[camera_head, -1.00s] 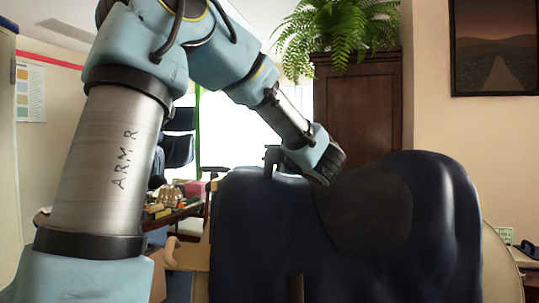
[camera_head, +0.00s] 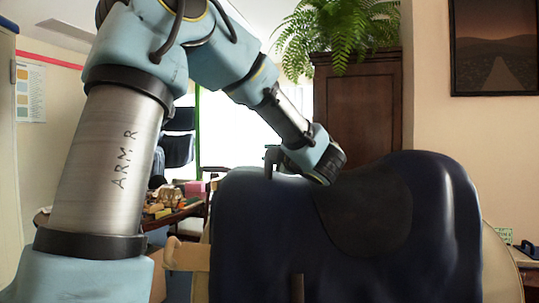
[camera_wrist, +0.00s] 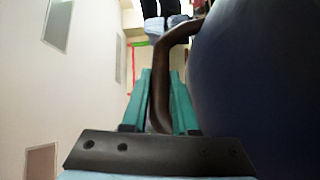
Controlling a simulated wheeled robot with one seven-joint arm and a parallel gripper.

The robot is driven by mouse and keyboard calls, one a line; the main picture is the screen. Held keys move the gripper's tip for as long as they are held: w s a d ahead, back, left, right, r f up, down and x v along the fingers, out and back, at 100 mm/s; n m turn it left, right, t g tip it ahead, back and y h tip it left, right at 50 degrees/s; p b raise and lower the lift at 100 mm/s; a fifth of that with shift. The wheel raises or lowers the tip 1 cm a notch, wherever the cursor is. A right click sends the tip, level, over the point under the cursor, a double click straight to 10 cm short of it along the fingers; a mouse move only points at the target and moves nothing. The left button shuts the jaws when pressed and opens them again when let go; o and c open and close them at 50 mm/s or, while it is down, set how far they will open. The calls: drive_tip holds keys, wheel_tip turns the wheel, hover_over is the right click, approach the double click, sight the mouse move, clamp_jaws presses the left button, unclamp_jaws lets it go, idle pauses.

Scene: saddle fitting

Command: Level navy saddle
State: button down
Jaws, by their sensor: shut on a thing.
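The navy saddle (camera_head: 270,235) fills the lower right of the head view, with a darker seat patch (camera_head: 365,215) and a raised back at the right. It rests over a pale wooden stand (camera_head: 190,258). The saddle's blue side (camera_wrist: 255,80) lies close along the right of the fingers there.
A cluttered table (camera_head: 180,212) stands behind at the left. A brown cabinet (camera_head: 360,115) with a fern (camera_head: 340,35) stands behind the saddle. A framed picture (camera_head: 494,50) hangs on the right wall. There is open air above the saddle.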

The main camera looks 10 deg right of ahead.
drive_tip(key=b, duration=0.1)
drive_tip(key=s+b, duration=0.1)
drive_tip(key=b, duration=0.1)
drive_tip(key=shift+s+a+f, duration=0.1)
drive_tip(key=shift+s+f, duration=0.15)
drive_tip(key=shift+s, duration=0.05)
drive_tip(key=shift+s+a+r+t+b, duration=0.15)
drive_tip(key=shift+s+t+b, duration=0.15)
drive_tip(key=shift+s, duration=0.1)
drive_tip(key=shift+r, duration=0.1)
drive_tip(key=c, duration=0.7)
unclamp_jaws()
